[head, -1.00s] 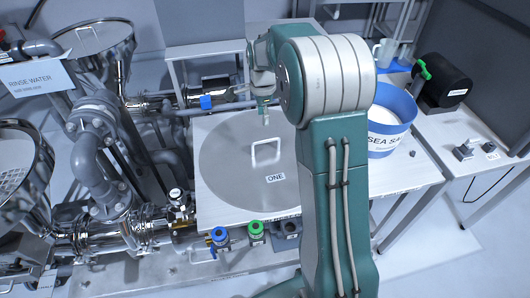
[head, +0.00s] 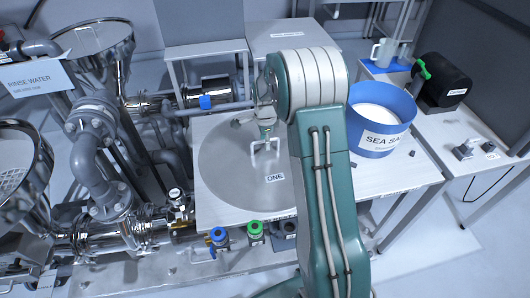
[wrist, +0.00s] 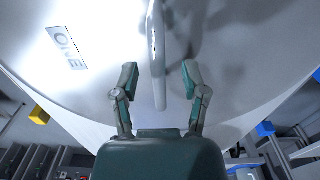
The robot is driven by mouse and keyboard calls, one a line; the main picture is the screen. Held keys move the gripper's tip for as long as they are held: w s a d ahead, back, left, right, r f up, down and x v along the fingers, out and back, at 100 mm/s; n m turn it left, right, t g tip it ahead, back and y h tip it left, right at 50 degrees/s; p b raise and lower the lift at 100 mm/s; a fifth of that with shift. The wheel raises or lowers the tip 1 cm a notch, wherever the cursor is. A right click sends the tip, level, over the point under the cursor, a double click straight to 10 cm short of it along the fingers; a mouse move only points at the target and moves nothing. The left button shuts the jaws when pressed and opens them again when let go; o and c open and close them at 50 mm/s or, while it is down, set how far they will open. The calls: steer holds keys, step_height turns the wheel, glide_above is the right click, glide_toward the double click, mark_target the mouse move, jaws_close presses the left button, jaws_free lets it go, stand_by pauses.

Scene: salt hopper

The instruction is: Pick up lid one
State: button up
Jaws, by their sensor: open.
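Lid one is a large round grey metal lid (head: 225,165) with a label reading ONE (head: 275,178). It lies flat on a white table, partly hidden by my arm. A pale bar handle (head: 264,158) stands up at its middle. My gripper (head: 266,136) is at the top of the handle in the head view. In the wrist view, my gripper (wrist: 160,82) is open, with one finger on each side of the handle (wrist: 157,60), which runs between them. I see no clear contact between fingers and handle.
A blue tub labelled SEA SALT (head: 380,120) stands right of my arm on the white table (head: 405,178). Steel pipes and a hopper (head: 95,45) fill the left side. Blue and green valves (head: 255,228) sit below the table's front edge.

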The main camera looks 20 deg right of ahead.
jaws_close()
stand_by(0.3)
